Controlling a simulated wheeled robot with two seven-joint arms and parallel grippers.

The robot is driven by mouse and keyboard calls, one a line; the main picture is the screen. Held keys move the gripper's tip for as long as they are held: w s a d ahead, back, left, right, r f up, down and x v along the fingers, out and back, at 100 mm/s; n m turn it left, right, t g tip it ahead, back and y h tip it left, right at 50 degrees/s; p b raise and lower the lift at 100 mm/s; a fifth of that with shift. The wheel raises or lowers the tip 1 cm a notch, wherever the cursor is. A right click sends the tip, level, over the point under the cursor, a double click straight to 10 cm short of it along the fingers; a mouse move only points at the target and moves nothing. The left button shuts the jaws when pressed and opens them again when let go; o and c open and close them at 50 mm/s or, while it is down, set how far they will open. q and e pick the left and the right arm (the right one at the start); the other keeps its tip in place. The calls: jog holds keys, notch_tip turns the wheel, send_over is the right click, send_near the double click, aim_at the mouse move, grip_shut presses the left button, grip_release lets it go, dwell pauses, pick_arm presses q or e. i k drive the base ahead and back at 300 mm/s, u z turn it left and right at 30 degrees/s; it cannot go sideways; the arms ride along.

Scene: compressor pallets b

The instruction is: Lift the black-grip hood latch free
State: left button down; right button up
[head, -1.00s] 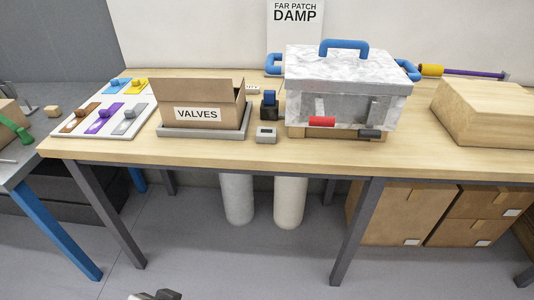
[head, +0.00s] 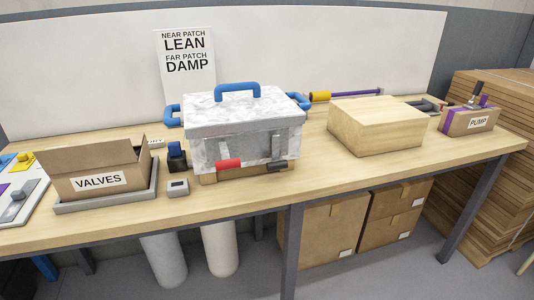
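The marbled white-grey hood (head: 244,128) stands on a wooden block on the workbench, with a blue handle on top and blue handles at its sides. Two latches show on its front face. The black-grip latch (head: 278,166) is at the lower right, its dark grip sticking out near the wooden block. The red-grip latch (head: 229,163) is at the lower left. Both grips point outward at the bottom of their grey straps. Neither of my grippers shows in the head view.
An open VALVES box (head: 98,179) sits on a grey tray at the left. A small grey device (head: 178,188) and a blue-black item (head: 177,156) stand left of the hood. The bench front edge is clear.

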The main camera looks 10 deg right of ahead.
aim_at(275, 166)
jog(key=k, duration=0.6)
jog(key=z, duration=0.6)
jog(key=i, duration=1.1)
jog(key=u, duration=0.65)
